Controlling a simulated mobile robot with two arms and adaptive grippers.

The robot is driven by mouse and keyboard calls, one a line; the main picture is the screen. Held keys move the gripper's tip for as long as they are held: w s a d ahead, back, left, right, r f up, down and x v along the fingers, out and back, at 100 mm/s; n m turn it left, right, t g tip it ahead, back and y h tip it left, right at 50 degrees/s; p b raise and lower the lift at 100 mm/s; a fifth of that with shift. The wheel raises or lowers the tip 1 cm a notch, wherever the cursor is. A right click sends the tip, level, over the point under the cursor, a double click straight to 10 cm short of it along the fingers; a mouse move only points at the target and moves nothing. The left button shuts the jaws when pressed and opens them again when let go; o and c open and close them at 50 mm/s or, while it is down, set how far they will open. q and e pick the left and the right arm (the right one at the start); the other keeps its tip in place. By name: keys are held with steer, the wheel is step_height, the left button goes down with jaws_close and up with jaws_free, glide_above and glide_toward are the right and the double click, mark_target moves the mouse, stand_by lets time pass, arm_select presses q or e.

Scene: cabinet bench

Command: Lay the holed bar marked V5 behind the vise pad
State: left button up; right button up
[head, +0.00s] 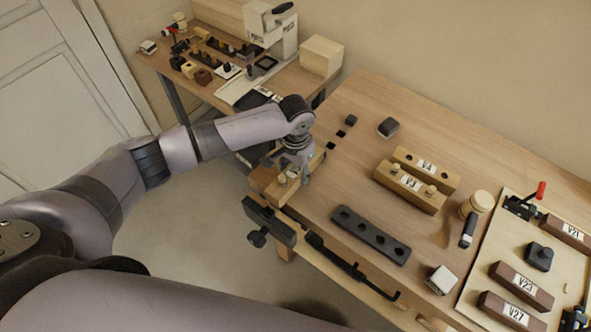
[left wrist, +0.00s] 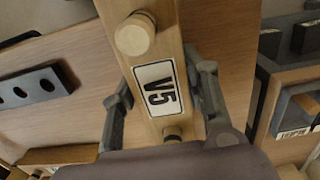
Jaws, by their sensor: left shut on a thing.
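The wooden bar marked V5 (left wrist: 155,95) fills the middle of the left wrist view, with its label facing the camera and round wooden pegs on it. My left gripper (left wrist: 163,93) is shut on it, one finger on each side. In the head view the gripper (head: 292,165) is at the bench's left edge, and the light wooden bar (head: 270,183) shows partly below it. The vise (head: 268,222), dark with a knob, is at the bench's front left edge, just below the bar. I cannot clearly make out the vise pad. My right gripper is not in view.
A black holed block (head: 370,235) lies on the bench (head: 330,190), right of the vise. Bars V4 (head: 427,168) and V3 (head: 408,187) lie further back. A mallet (head: 469,228) and a board (head: 480,262) with dark bars are at right. A second bench (head: 205,92) stands at back left.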

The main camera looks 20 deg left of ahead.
arm_select(q)
steer(key=shift+f, duration=0.4)
stand_by(0.5)
steer(key=shift+f+p, duration=0.3)
steer(key=shift+f, duration=0.9)
stand_by(1.3)
steer(key=shift+f, duration=0.15)
stand_by(0.7)
steer(key=o, duration=1.5)
steer(key=shift+o, duration=0.6)
steer(key=shift+p, duration=0.3)
